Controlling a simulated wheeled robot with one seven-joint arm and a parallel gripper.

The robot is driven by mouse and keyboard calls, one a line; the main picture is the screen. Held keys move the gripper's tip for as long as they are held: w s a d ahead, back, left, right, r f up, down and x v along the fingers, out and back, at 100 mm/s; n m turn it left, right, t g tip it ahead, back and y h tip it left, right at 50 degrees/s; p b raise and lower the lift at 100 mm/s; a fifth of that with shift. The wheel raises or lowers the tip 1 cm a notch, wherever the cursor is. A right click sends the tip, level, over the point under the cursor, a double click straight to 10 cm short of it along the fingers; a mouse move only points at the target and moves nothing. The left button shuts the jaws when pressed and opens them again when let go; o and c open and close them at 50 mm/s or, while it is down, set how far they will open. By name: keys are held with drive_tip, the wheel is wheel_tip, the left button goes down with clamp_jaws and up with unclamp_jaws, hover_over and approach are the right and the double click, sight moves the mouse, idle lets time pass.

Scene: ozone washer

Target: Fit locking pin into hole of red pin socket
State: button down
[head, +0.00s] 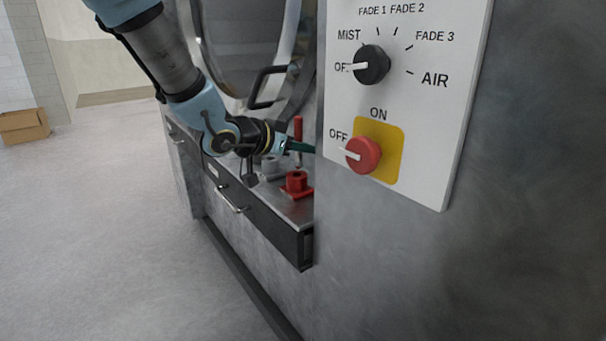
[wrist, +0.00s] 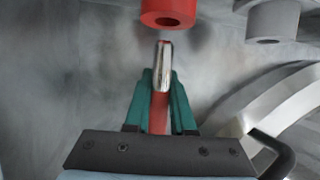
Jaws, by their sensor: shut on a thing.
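The locking pin (head: 298,128) is red and stands upright in the head view. In the wrist view its rounded silver tip (wrist: 164,65) sticks out beyond my teal fingers. My gripper (head: 301,147) is shut on the pin's red body, also in the wrist view (wrist: 161,90). The red pin socket (head: 297,182) sits on the counter below the pin in the head view. In the wrist view the socket (wrist: 168,10) is at the top edge, its dark hole facing the tip. A visible gap separates them; exact alignment is unclear.
A grey socket (head: 269,164) stands beside the red one. The steel counter (head: 303,213) has a drawer with a handle (head: 230,201) in front. A control panel (head: 431,120) with knobs stands close on the right. The round washer door (head: 246,40) is behind.

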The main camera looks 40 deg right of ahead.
sight(300, 167)
wheel_tip(300, 167, down, 5)
drive_tip(key=shift+a+f, duration=0.15)
drive_tip(key=c, duration=0.9)
unclamp_jaws()
drive_tip(key=shift+o, duration=0.7)
drive_tip(key=shift+r, duration=0.2)
